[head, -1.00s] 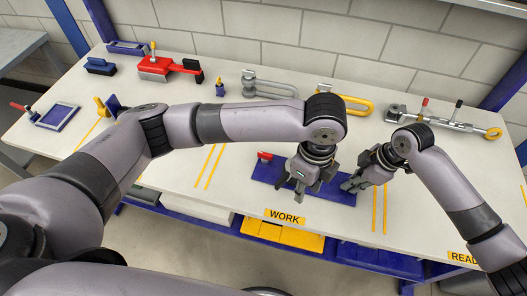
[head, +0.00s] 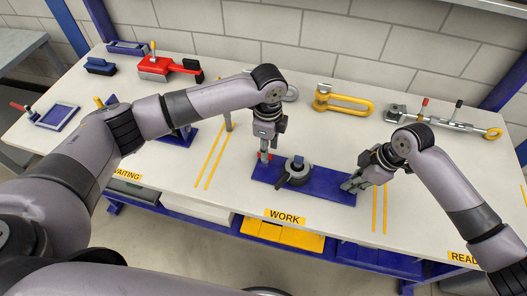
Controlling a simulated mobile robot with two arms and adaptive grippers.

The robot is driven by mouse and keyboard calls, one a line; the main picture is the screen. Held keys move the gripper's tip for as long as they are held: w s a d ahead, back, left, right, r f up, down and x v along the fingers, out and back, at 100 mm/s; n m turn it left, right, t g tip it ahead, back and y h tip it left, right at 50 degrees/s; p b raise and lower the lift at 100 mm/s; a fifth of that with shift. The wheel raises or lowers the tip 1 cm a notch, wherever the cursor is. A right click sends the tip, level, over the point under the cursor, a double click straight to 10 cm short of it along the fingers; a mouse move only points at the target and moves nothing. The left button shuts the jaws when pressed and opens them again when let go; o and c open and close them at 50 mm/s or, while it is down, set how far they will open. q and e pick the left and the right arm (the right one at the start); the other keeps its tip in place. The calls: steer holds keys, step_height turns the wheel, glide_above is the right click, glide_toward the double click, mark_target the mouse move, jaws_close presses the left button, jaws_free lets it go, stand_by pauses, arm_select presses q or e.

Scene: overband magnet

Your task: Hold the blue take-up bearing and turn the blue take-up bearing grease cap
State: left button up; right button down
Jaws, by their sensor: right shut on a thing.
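The blue take-up bearing lies in the WORK area as a long blue plate (head: 325,190) with a dark round housing (head: 294,174). A grey-blue cap-like piece (head: 298,162) stands on the housing; I cannot tell whether it is the grease cap. A small red part (head: 269,156) sits at the plate's left end. My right gripper (head: 352,183) is shut on the plate's right end. My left gripper (head: 262,152) points down at the red part and partly hides it. Its fingers are too small to tell open from shut, or whether they touch.
A yellow shackle (head: 343,100) and a turnbuckle-like tool (head: 445,121) lie at the back right. A red tool (head: 165,68) and a blue block (head: 100,66) lie at the back left. A blue frame (head: 57,117) lies far left. The table right of the plate is mostly clear.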

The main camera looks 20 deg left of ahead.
arm_select(q)
steer(key=shift+f, duration=2.05)
steer(key=shift+c, duration=0.3)
